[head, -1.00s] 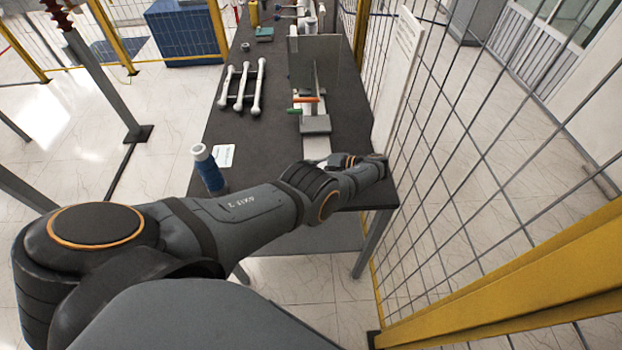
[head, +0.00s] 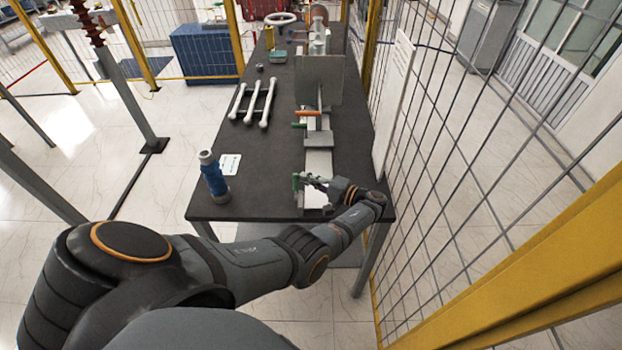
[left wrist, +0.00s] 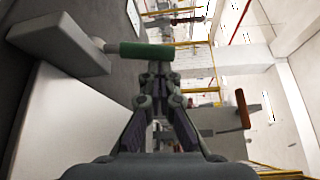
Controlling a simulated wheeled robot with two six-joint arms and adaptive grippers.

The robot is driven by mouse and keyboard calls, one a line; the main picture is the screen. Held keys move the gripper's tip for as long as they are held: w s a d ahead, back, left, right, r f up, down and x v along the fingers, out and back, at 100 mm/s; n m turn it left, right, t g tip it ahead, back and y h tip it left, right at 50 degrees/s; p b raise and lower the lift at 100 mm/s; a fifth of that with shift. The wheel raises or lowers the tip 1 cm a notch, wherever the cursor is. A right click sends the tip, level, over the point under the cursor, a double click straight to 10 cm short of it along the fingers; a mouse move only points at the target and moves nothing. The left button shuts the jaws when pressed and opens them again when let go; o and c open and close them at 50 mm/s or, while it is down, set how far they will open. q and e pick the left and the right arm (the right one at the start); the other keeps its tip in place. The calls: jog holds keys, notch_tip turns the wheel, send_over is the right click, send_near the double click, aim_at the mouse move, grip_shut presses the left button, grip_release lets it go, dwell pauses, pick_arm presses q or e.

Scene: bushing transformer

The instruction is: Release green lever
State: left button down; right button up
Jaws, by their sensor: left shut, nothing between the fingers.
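The green lever (head: 296,182) is at the near end of the white rail of the fixture on the dark table. In the left wrist view its green handle (left wrist: 146,50) juts sideways from a grey arm. My left gripper (head: 313,181) is beside it, just to its right. In the left wrist view the gripper's fingertips (left wrist: 153,72) are together and empty, close against the handle; I cannot tell if they touch it. An orange lever (head: 307,113) sits farther back on the fixture and also shows in the left wrist view (left wrist: 242,108). My right gripper is not in view.
A blue bottle (head: 213,176) stands at the table's near left, next to a white card (head: 230,164). White rods (head: 252,101) lie farther back. An upright grey plate (head: 318,80) rises behind the orange lever. A wire fence (head: 460,160) runs close along the right.

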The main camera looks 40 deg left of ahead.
pick_arm(q)
jog(key=shift+s+a+f+n+y+b, duration=0.1)
jog(key=shift+s+f+n+y+b, duration=0.25)
jog(key=shift+s, duration=0.25)
jog(key=shift+s+r+n+b, duration=0.15)
jog(key=shift+r+n+b, duration=0.05)
jog(key=shift+n+b, duration=0.15)
jog(key=shift+s+a, duration=0.3)
jog(key=shift+w+d+y, duration=0.1)
jog(key=shift+y, duration=0.15)
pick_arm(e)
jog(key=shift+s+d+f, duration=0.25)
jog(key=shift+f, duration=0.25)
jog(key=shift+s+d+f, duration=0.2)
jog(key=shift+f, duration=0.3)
pick_arm(q)
jog(key=shift+d+r, duration=0.1)
jog(key=shift+r, duration=0.05)
notch_tip(320, 180, up, 10)
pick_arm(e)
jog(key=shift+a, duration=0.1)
